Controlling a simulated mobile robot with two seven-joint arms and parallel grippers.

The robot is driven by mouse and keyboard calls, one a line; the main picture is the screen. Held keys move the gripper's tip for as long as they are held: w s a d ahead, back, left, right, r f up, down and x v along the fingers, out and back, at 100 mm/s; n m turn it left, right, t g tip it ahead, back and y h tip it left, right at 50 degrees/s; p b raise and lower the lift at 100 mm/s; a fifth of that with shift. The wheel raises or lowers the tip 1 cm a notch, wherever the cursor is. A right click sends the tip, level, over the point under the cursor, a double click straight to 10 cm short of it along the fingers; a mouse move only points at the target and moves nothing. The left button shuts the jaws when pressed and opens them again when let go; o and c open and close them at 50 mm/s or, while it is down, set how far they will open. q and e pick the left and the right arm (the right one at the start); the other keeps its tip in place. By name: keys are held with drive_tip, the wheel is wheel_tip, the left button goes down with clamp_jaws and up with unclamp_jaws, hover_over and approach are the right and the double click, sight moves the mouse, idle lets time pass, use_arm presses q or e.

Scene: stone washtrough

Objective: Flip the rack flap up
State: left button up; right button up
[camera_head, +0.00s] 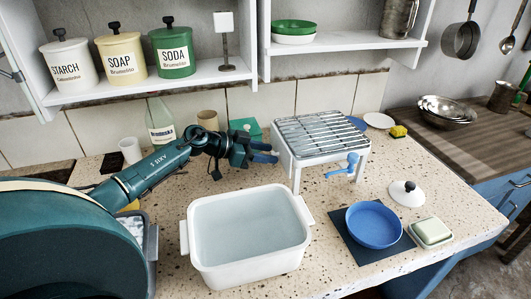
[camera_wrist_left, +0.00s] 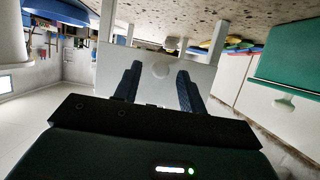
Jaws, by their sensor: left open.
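The rack (camera_head: 320,136) is a white frame on legs with metal bars across its top. It stands on the speckled counter, right of centre in the head view. A blue handle (camera_head: 345,168) is on its front side. My left gripper (camera_head: 264,153) is open beside the rack's left side, its blue fingers pointing at it. No separate flap is clear.
A white basin (camera_head: 248,237) stands in front of the gripper. A green box (camera_head: 246,128) is close behind it, with a bottle (camera_head: 160,122) and cup further left. A blue bowl (camera_head: 374,224), white lid (camera_head: 407,193) and soap dish (camera_head: 432,233) lie right of the basin.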

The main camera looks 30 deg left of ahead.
use_arm(q)
drive_tip(key=shift+w+d, duration=0.1)
drive_tip(key=shift+c, duration=0.2)
clamp_jaws()
idle(0.5)
